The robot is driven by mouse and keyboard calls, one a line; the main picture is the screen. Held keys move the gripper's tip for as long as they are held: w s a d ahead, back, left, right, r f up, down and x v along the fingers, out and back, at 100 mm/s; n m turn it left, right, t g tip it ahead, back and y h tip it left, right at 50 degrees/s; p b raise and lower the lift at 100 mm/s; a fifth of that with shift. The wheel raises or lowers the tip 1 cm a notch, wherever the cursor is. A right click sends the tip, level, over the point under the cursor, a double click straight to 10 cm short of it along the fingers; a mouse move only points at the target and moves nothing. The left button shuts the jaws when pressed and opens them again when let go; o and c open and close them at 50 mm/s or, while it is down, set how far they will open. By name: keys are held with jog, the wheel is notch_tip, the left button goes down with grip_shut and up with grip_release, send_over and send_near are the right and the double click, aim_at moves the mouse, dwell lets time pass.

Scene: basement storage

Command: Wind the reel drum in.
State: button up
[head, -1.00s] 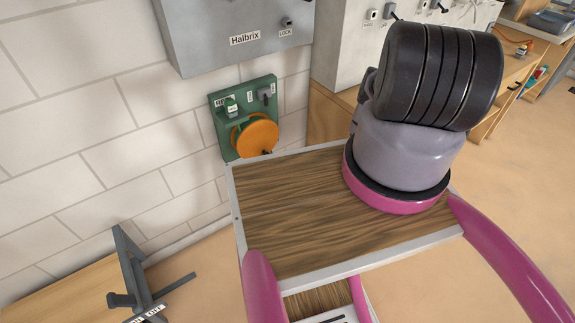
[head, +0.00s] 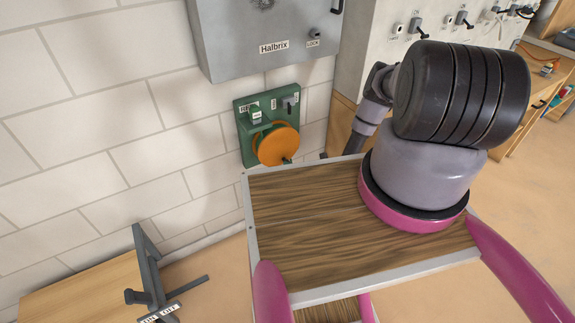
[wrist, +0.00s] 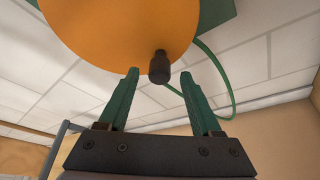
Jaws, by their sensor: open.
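The orange reel drum (head: 278,147) sits on a green wall bracket (head: 246,140) in the head view. A small dark crank knob (head: 287,160) sticks out near its lower edge. In the wrist view the drum (wrist: 120,25) fills the upper left, and the dark knob (wrist: 159,68) hangs at its lower edge. My gripper (wrist: 158,80) is open, with its two green fingers on either side of the knob in the picture. I see no contact between fingers and knob. A green hose (wrist: 222,75) curves down behind the right finger. My fingers are hidden in the head view.
A grey "Halbrix" cabinet (head: 262,35) hangs above the reel. A dark grey bracket (head: 150,270) stands at lower left above a wooden top (head: 85,290). A workbench (head: 535,95) is at the right. Pale floor (head: 430,295) shows at lower right.

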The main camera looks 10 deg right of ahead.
jog(key=shift+x, duration=1.95)
grip_shut()
